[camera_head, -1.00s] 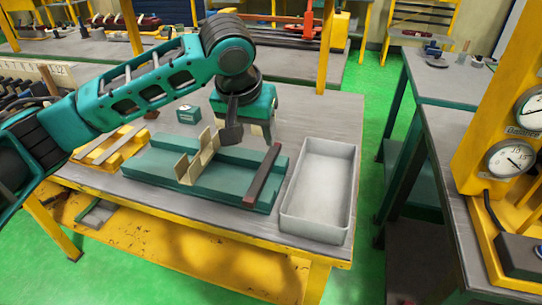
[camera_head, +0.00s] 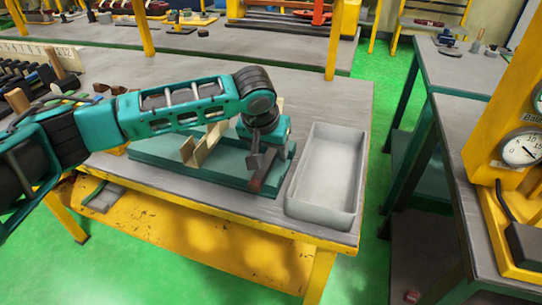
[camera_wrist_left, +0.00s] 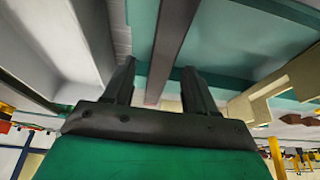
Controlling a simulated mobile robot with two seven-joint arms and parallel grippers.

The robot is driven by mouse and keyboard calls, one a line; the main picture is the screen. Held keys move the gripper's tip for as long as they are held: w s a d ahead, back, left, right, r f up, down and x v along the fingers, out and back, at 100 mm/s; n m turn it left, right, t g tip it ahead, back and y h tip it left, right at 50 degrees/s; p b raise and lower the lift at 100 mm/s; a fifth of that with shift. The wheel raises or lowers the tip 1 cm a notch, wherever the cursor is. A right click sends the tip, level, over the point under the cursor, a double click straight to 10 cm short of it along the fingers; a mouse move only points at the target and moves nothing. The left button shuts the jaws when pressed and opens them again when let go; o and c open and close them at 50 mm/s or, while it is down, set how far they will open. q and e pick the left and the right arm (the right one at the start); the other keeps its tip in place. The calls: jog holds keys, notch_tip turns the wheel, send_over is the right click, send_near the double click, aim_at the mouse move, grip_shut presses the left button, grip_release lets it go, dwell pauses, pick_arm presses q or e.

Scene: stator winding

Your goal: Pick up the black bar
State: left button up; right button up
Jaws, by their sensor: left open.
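The black bar (camera_head: 257,185) lies along the right end of the green tray (camera_head: 190,173); in the head view my gripper and wrist hide most of it. In the left wrist view the dark bar (camera_wrist_left: 172,45) runs lengthwise into the gap between my fingers. My left gripper (camera_head: 262,166) is open and pointed down over the bar, with one finger on each side of it in the wrist view (camera_wrist_left: 160,68). I cannot tell whether the fingers touch the bar. My right gripper is not in view.
A pale grey bin (camera_head: 328,180) stands just right of the green tray, close to my gripper. Light wooden dividers (camera_head: 203,147) stand in the tray to the left. Another bench (camera_head: 465,165) stands to the right across a green floor gap.

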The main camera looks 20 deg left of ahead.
pick_arm(q)
jog(key=shift+f, duration=0.2)
grip_shut()
dwell(0.4)
